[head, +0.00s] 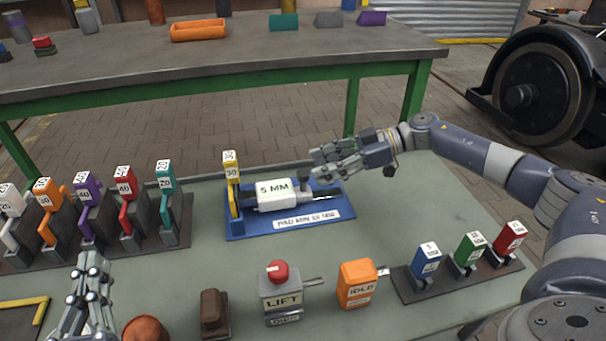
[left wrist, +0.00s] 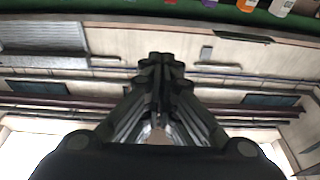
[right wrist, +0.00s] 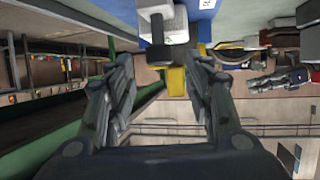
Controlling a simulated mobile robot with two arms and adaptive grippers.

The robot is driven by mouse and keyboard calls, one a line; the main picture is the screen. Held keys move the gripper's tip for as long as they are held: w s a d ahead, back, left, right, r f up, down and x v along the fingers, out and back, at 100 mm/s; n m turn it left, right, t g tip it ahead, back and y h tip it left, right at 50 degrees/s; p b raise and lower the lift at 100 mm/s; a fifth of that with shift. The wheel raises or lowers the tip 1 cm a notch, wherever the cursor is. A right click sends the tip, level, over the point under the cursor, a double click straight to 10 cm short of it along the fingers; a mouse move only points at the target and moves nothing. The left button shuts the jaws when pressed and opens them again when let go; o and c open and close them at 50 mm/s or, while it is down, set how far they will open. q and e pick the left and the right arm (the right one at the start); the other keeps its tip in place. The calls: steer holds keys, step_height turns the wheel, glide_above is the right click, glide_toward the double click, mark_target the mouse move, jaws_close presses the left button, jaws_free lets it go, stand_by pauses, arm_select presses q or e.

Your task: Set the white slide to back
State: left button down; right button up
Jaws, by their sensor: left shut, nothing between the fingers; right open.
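The white slide (head: 278,196), marked "5 MM", sits on a blue base (head: 236,228) in the middle of the bench, with a dark knob (head: 305,179) at its right end. A yellow upright (head: 232,185) marked "30" stands at the base's left end. My right gripper (head: 316,160) is open and empty, just above and right of the knob. In the right wrist view, the knob (right wrist: 157,28) and part of the white slide (right wrist: 154,4) show ahead of the open fingers (right wrist: 164,66). My left gripper (head: 93,262) is shut and empty at the lower left; its closed fingers fill the left wrist view (left wrist: 161,62).
Several coloured levers (head: 124,195) stand in a rack at left. A grey LIFT box (head: 282,300) with a red knob, an orange IDLE box (head: 357,285) and a rack of blue, green and red switches (head: 468,250) line the front. Bench surface right of the blue base is clear.

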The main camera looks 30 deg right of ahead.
mark_target(305, 171)
steer(key=b+x, duration=0.1)
steer(key=x, duration=0.3)
steer(key=shift+w+a, duration=0.1)
steer(key=shift+a, duration=0.1)
steer(key=shift+w+a+f, duration=0.25)
steer(key=shift+a, duration=0.2)
arm_select(q)
step_height(305, 171, up, 6)
steer(key=s+t+h, duration=0.1)
steer(key=s+t, duration=0.1)
steer(key=t, duration=0.1)
steer(key=shift+s+r+t, duration=0.15)
steer(key=shift+s+t, duration=0.2)
steer(key=shift+t, duration=0.05)
